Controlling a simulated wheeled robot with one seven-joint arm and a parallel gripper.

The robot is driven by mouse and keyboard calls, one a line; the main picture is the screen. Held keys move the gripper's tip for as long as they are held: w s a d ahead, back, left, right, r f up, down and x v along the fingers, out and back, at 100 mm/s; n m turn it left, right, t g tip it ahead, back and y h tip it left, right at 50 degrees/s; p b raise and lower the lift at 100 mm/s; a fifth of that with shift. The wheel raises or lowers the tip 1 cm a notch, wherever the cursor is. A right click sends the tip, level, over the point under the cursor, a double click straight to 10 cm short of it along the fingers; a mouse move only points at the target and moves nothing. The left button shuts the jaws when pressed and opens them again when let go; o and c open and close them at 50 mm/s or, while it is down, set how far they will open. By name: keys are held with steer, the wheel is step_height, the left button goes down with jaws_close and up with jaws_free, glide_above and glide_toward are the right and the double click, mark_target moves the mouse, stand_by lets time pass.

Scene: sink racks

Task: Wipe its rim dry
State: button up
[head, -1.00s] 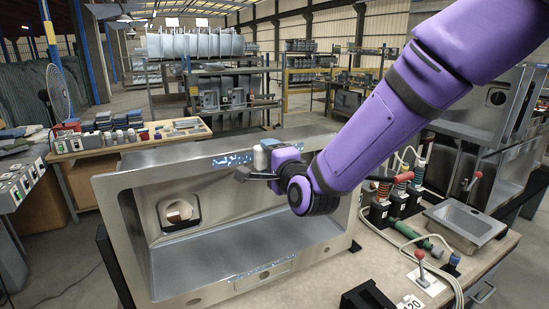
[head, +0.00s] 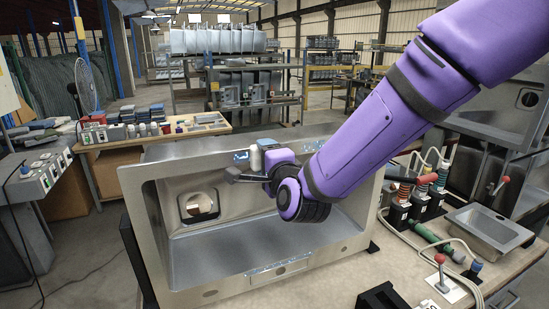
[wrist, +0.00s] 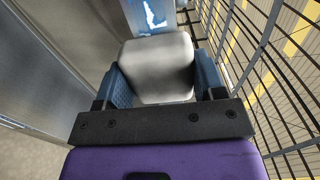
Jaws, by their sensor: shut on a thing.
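A large steel sink (head: 150,222) stands on its side on the bench, its open basin facing me. Its top rim carries a shiny blue-white wet patch (head: 241,156) just left of my gripper and another patch (head: 311,146) to the right. A third wet patch (head: 279,268) lies on the lower rim. My gripper (head: 258,162) is at the top rim, shut on a white pad (wrist: 157,68). The pad sits between the blue fingers, and a wet patch (wrist: 150,14) shows just beyond it in the wrist view. Whether the pad touches the rim is unclear.
Cables, striped posts and a green tool (head: 432,237) lie on the bench right of the sink, beside a small steel sink (head: 487,227). A black block (head: 380,298) is at the front edge. A side table (head: 150,137) stands behind left.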

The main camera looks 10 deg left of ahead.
mark_target(233, 159)
steer(key=shift+s+a, duration=0.7)
steer(key=shift+a, duration=0.3)
steer(key=shift+s+a, duration=0.7)
steer(key=shift+a, duration=0.35)
steer(key=shift+s+a, duration=0.7)
steer(key=shift+a, duration=0.3)
steer(key=shift+w+d, duration=0.1)
steer(key=w+d, duration=0.7)
steer(key=d, duration=0.3)
steer(key=w+d, duration=0.6)
steer(key=d, duration=0.4)
steer(key=shift+w, duration=0.4)
stand_by(0.5)
steer(key=shift+d, duration=0.15)
steer(key=shift+v, duration=2.95)
steer(key=shift+s, duration=0.15)
steer(key=shift+v, duration=1.35)
